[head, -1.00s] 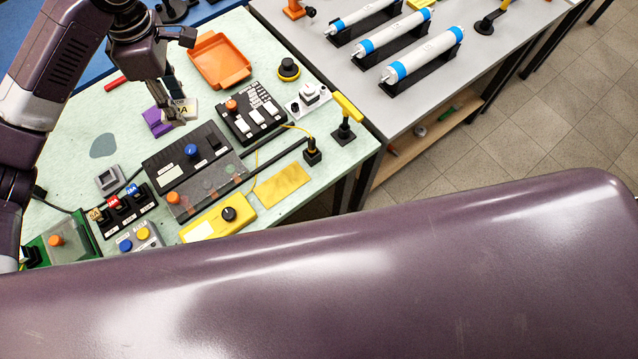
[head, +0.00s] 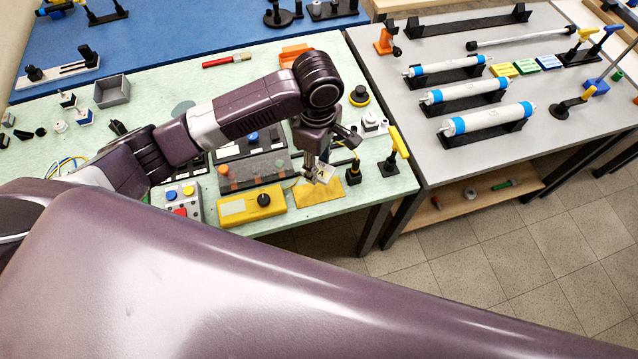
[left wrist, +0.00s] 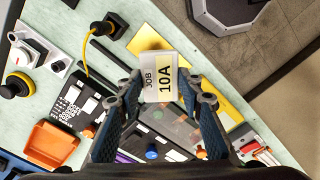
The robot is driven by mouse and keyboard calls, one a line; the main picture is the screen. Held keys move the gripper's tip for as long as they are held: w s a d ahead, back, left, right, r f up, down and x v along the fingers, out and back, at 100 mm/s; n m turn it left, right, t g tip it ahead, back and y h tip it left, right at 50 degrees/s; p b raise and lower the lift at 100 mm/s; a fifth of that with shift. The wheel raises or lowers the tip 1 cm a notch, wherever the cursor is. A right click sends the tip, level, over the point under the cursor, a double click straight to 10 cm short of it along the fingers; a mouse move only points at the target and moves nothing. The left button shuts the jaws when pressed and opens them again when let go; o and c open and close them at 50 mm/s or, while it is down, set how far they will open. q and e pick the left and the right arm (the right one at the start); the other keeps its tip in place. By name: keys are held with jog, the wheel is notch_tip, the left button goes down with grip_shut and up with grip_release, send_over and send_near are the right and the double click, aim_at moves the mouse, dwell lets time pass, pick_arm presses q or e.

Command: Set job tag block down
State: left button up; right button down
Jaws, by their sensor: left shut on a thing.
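The job tag block (left wrist: 160,78) is a pale block marked "JOB 10A" in the left wrist view. My left gripper (head: 318,180) is shut on it, with one finger on each side. In the head view the block (head: 325,173) shows small at the fingertips, over or near a flat yellow plate (head: 312,195) at the bench's front edge. The yellow plate also shows behind the block in the left wrist view (left wrist: 215,78). I cannot tell the height of the block above the plate. My right gripper is not in view.
A grey table (head: 450,160) with white-and-blue cylinders on black stands is farther right.

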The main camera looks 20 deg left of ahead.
pick_arm(q)
send_over(318, 191)
notch_tip(318, 191, down, 6)
jog(key=shift+f, duration=0.1)
jog(key=shift+f+p, duration=0.35)
jog(key=shift+f, duration=1.4)
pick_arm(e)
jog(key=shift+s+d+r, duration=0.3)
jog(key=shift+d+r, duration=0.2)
pick_arm(q)
jog(key=o, duration=0.9)
jog(key=shift+f, duration=0.1)
jog(key=shift+o, duration=0.2)
jog(key=shift+r, duration=0.2)
notch_tip(318, 191, up, 12)
jog(key=shift+f+b, duration=0.1)
jog(key=shift+b, duration=0.75)
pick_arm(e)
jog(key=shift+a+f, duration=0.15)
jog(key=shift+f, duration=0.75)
pick_arm(q)
jog(key=shift+s, duration=0.15)
